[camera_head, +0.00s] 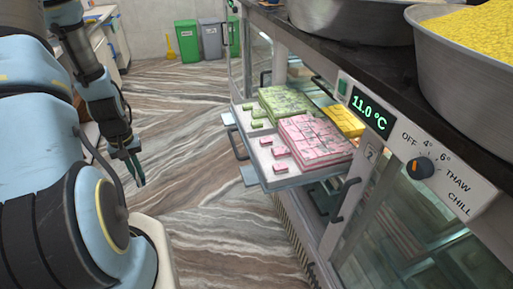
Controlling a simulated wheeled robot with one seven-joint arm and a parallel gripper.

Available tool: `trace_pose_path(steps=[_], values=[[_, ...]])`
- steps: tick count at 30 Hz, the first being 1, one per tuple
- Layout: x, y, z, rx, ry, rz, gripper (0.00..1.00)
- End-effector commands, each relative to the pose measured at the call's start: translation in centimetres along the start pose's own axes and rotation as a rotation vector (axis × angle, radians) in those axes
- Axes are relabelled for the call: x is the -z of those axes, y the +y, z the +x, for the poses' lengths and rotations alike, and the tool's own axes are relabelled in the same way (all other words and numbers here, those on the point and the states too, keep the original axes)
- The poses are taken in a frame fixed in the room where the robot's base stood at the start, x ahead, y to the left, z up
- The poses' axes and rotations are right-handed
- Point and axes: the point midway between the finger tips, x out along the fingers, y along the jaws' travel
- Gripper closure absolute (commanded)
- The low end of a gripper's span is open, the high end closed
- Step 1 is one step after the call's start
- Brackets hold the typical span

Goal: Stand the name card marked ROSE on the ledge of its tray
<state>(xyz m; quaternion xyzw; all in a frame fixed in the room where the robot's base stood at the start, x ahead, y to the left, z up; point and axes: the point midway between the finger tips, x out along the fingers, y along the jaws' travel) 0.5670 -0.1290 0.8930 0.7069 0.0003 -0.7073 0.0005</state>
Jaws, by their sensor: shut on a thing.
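My gripper (135,170) hangs over open floor at the left, well apart from the counter. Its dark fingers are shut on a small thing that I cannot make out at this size. No marking ROSE is readable in view. A pulled-out metal tray (262,170) sticks out of the counter front, right of my gripper. Pink sweets (314,141) lie in a block on its near part, with a few loose pink pieces (280,150) beside it. Green sweets (284,101) lie behind them. I see no standing card on the tray's edge.
Yellow sweets (345,120) lie farther inside the counter. Big metal bowls (465,85) stand on top. Floor (195,180) between my gripper and the tray is clear.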

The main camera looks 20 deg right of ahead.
Motion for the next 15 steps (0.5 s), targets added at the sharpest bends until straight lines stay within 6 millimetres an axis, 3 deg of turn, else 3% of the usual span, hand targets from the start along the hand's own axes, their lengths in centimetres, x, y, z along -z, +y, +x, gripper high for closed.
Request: trace_pose_path(steps=[15], values=[[1.9, 0.1, 5.0, -0.001, 0.001, 0.001, 1.0]])
